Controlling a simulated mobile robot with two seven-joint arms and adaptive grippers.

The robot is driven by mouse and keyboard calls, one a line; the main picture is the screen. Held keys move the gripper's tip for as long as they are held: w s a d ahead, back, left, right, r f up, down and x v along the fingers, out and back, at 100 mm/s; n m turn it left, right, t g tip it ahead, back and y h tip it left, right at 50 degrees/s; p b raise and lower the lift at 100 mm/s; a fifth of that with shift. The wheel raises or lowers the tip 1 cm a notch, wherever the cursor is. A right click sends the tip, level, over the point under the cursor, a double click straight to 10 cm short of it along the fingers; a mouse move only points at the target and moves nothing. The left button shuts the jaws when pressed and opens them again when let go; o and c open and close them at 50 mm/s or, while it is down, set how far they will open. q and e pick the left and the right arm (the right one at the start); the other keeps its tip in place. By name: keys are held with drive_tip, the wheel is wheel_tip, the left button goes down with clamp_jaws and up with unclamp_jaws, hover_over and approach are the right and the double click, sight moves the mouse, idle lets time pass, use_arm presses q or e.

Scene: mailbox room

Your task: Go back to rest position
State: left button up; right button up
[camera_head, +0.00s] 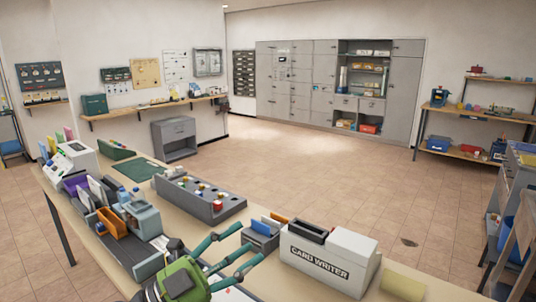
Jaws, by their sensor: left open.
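My left gripper (250,244) is at the bottom centre of the head view, with a green body and two teal fingers pointing up and to the right. The fingers are spread apart with nothing between them. It is above the wooden table (98,240), in front of a small grey holder (261,238) with blue and orange cards. The white card writer (329,263) stands to the right of the fingers. My right gripper is not in the view.
A long grey tray (205,204) with small coloured pieces lies behind the gripper. Card racks and a grey-blue device (143,220) stand to its left. A yellow block (403,284) is at the right. Open tiled floor (290,165) lies beyond the table.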

use_arm(q)
drive_tip(key=w+a+f+n+t+y, duration=0.1)
drive_tip(key=a+f+n+t+y, duration=0.1)
drive_tip(key=a+n+t+y, duration=0.45)
drive_tip(key=w+a+f+n+t+y, duration=0.2)
drive_tip(key=a+f+n+t+y, duration=0.15)
drive_tip(key=n+y, duration=0.5)
drive_tip(key=s+a+f+n+g+y, duration=0.3)
drive_tip(key=f+n, duration=0.1)
drive_tip(key=f, duration=0.4)
drive_tip(key=s+a+f+n+g+y, duration=0.25)
drive_tip(key=a+f+n, duration=0.2)
drive_tip(key=f, duration=0.25)
drive_tip(key=s+d+f+g+h, duration=0.1)
drive_tip(key=s+d+f+g, duration=0.1)
drive_tip(key=s+f+g, duration=0.7)
drive_tip(key=s+d+f+g+h, duration=0.1)
drive_tip(key=s+f+g, duration=0.35)
drive_tip(key=s, duration=0.85)
wheel_tip(320, 180, down, 25)
drive_tip(key=s, duration=0.1)
drive_tip(key=s+a+f+g, duration=0.1)
drive_tip(key=s+a+f, duration=0.2)
drive_tip(key=s+f, duration=1)
drive_tip(key=s, duration=0.2)
drive_tip(key=shift+s+f, duration=0.35)
drive_tip(key=shift+s, duration=0.05)
drive_tip(key=shift+y, duration=0.25)
